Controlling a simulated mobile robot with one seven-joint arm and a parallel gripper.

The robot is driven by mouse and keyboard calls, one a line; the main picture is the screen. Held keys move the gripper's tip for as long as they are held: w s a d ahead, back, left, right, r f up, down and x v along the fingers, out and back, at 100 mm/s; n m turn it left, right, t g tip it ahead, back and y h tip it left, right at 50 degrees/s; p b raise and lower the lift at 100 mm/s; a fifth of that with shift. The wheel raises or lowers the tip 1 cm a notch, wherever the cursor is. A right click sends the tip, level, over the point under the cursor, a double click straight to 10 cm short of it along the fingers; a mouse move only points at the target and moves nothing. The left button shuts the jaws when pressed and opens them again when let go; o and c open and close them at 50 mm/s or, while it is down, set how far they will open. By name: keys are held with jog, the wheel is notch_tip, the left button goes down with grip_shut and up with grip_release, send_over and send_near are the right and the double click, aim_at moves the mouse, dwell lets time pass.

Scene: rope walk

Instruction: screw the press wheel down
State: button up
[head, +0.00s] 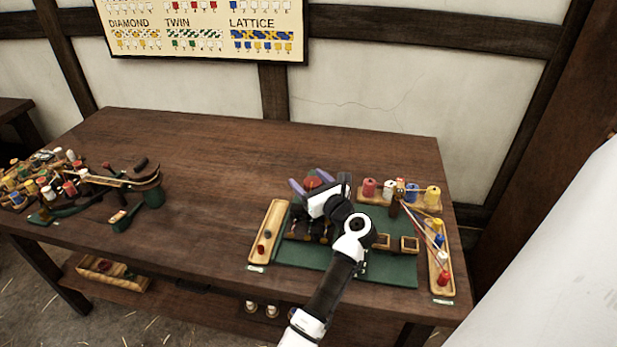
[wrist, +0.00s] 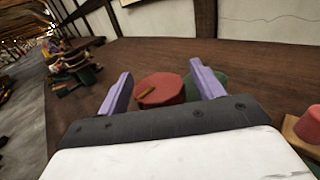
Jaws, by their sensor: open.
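The press wheel looks to be the round red piece (head: 313,182), with a small tan mark on its top. It also shows in the wrist view (wrist: 158,94). My gripper (head: 310,180) is open at the wheel, with its purple fingers (wrist: 160,76) on either side. In the wrist view there seems to be a gap between each finger and the red rim. The press body below is mostly hidden by my gripper and arm. A green mat (head: 392,268) lies under this area of the table.
Wooden trays hold spools and bobbins at the right (head: 437,204) and right edge (head: 441,277). A narrow tray (head: 265,236) lies left of the mat. Tools and spools crowd the table's left end (head: 60,185). The middle tabletop (head: 210,160) is clear.

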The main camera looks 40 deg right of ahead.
jog(key=shift+w, duration=0.25)
jog(key=c, duration=1)
